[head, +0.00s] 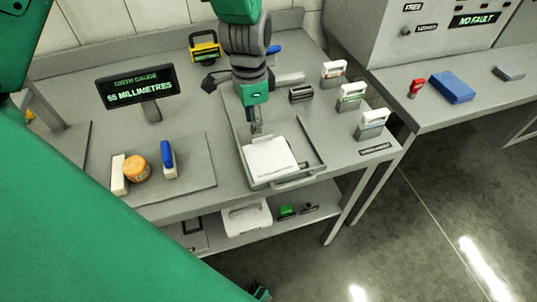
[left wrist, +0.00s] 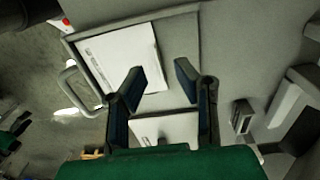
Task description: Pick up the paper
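The paper (head: 270,158) is a white sheet or stack lying flat in the front part of a shallow grey tray (head: 310,135) on the bench. My left gripper (head: 255,128) points down over the tray, just behind the paper. In the left wrist view the paper (left wrist: 125,58) shows dark print along one edge, beyond the fingertips. My left gripper's fingers (left wrist: 161,80) stand apart there with nothing held between them. Another white surface (left wrist: 168,128) shows behind the fingers; I cannot tell what it is. My right gripper cannot be made out.
Several small labelled boxes (head: 351,96) stand right of the tray. A black girth gauge display (head: 139,88) stands to the left. A tray handle (head: 295,178) faces the front edge.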

